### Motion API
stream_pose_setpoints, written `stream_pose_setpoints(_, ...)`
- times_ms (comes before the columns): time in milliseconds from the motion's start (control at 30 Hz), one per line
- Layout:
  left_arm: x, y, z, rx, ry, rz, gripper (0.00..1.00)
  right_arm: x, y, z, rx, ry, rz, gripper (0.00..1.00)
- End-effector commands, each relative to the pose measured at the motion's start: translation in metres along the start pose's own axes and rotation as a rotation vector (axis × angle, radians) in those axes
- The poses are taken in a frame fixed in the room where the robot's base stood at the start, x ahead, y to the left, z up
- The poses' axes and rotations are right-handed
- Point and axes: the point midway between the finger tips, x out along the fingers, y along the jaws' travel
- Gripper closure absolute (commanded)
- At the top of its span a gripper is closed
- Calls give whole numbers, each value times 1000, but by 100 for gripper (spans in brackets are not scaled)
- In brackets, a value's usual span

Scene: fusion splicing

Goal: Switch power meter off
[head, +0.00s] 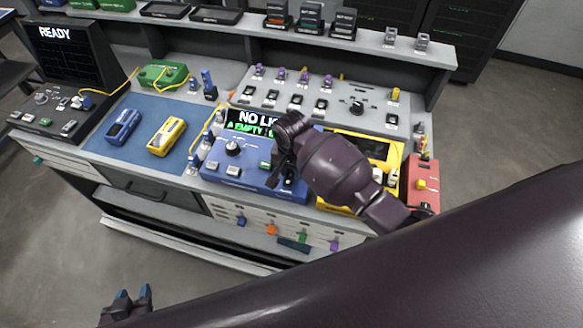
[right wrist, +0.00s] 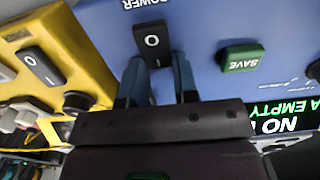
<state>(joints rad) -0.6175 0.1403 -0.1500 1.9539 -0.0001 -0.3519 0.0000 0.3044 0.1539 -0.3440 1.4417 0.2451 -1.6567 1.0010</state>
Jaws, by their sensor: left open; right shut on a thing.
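The blue device (head: 212,160) reads "NO LI… A EMPTY" on its lit screen (head: 248,122); my right arm covers the screen's right part. I take this device to be the power meter. In the right wrist view, its black rocker switch (right wrist: 152,42), marked O and I, sits below the word POWER on the blue panel (right wrist: 205,25). My right gripper (right wrist: 158,72) is shut on this switch, one blue fingertip at each side. In the head view my right gripper (head: 284,178) is over the device's right end. My left gripper (head: 132,297) is open and empty, low in front of the bench.
A green SAVE button (right wrist: 240,57) is beside the switch. A yellow device (head: 385,150) with its own rocker switch (right wrist: 40,66) adjoins the blue one. A red box (head: 422,196) stands further right. Blue and yellow handhelds lie on the blue mat (head: 135,158).

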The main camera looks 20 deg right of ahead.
Motion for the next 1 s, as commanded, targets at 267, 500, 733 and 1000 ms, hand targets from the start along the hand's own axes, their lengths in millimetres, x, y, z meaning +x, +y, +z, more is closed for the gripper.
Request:
stream_pose_setpoints(267,0,0,0,0,0,0,57,-3,0,5,-1,152,0,96)
stream_pose_setpoints(500,0,0,0,0,0,0,57,-5,0,7,0,271,-1,96)
stream_pose_setpoints(733,0,0,0,0,-1,0,57,-6,0,7,0,291,0,96)
stream_pose_setpoints(1000,0,0,0,0,0,0,57,-6,0,7,0,291,0,56)
